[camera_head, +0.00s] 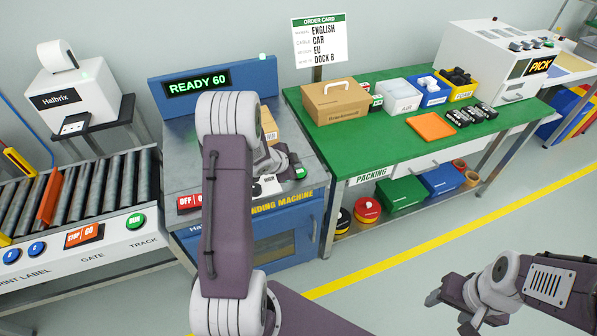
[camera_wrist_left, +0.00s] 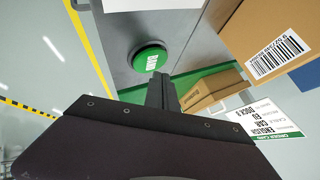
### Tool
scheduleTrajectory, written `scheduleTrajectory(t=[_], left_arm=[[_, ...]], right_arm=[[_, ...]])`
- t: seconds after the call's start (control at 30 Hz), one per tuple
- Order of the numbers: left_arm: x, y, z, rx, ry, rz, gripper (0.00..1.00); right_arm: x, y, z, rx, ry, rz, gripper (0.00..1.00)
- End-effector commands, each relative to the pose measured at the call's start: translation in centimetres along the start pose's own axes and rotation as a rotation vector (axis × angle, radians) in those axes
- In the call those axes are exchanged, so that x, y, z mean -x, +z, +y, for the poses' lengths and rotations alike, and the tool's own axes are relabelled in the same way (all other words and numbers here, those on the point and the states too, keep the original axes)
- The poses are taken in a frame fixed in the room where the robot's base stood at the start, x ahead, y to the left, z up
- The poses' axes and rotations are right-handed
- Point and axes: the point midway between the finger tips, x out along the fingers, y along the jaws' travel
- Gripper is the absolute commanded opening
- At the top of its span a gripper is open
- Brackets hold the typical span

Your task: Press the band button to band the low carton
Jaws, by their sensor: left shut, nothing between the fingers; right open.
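The banding machine (camera_head: 247,86) stands in the middle of the head view, its display reading READY 60. The green band button (camera_head: 301,173) shows at its right front edge, partly hidden by my left gripper (camera_head: 290,162). In the left wrist view the button (camera_wrist_left: 150,56) is marked BAND. My left gripper (camera_wrist_left: 160,80) is shut and empty, its tips close to the button; I cannot tell whether they touch. A tan carton (camera_head: 269,126) sits on the machine, mostly hidden behind my left arm; its barcode side (camera_wrist_left: 258,30) shows in the wrist view. My right gripper (camera_head: 450,312) is open and empty, over the floor.
A red OFF control (camera_head: 187,202) and a white HIGH control (camera_head: 268,186) are on the machine's front edge. The green packing table (camera_head: 385,143) at right holds a Brackenwell carton (camera_head: 335,101) and bins. A roller track (camera_head: 90,190) lies left.

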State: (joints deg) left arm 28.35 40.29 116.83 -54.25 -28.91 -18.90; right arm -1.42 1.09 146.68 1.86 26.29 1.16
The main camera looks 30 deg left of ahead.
Motion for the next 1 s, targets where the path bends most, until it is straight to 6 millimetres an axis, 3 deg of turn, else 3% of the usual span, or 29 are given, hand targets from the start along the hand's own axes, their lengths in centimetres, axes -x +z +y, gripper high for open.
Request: scheduleTrajectory(t=[1.0], left_arm=[[-0.58, 0.42, 0.42, 0.0, 0.0, 0.0, 0.0]], right_arm=[[-0.59, 0.06, 0.01, 0.0, 0.0, 0.0, 0.59]])
